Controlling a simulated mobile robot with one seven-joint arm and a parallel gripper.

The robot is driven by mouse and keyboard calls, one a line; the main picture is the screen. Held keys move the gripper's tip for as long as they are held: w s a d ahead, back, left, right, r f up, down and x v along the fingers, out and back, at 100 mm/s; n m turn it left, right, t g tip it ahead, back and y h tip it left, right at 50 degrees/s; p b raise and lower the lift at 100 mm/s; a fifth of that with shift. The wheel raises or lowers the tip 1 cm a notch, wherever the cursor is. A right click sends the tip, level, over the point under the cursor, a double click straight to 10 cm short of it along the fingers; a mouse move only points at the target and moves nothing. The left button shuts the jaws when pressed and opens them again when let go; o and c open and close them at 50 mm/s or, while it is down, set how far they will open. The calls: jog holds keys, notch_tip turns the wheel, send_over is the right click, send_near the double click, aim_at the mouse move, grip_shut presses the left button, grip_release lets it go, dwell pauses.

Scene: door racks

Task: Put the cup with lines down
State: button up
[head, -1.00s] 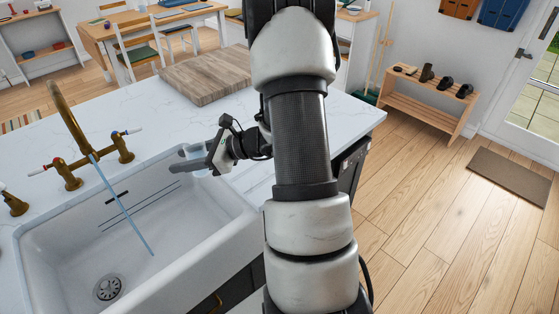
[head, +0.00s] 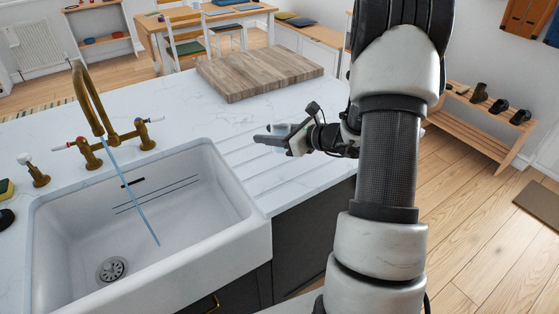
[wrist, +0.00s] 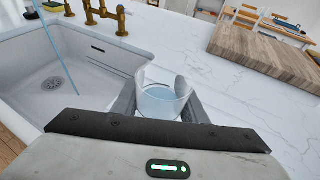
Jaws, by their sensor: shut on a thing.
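A clear glass cup (wrist: 162,101) with pale bluish contents or base sits upright between my fingers in the wrist view. I cannot make out lines on it. My gripper (wrist: 160,108) is shut on the cup from both sides. In the head view my gripper (head: 274,138) is over the grooved draining area right of the sink, and only a small part of the cup (head: 281,129) shows behind the finger. I cannot tell whether the cup's bottom touches the counter (head: 245,127).
The white sink (head: 250,232) lies to the left, with a brass tap (head: 88,95) and a thin stream of water. A wooden board (head: 260,72) lies on the counter behind my gripper. White counter is clear between the board and the sink.

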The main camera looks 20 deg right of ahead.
notch_tip(320, 180, down, 7)
jog(key=shift+f, duration=0.15)
dwell(0.4)
jog(key=shift+f, duration=0.15)
jog(key=o, duration=1.1)
jog(key=shift+b, duration=0.3)
jog(key=shift+o, duration=0.2)
jog(key=shift+r, duration=0.25)
jog(key=v, duration=1.2)
jog(key=shift+a+f, duration=0.1)
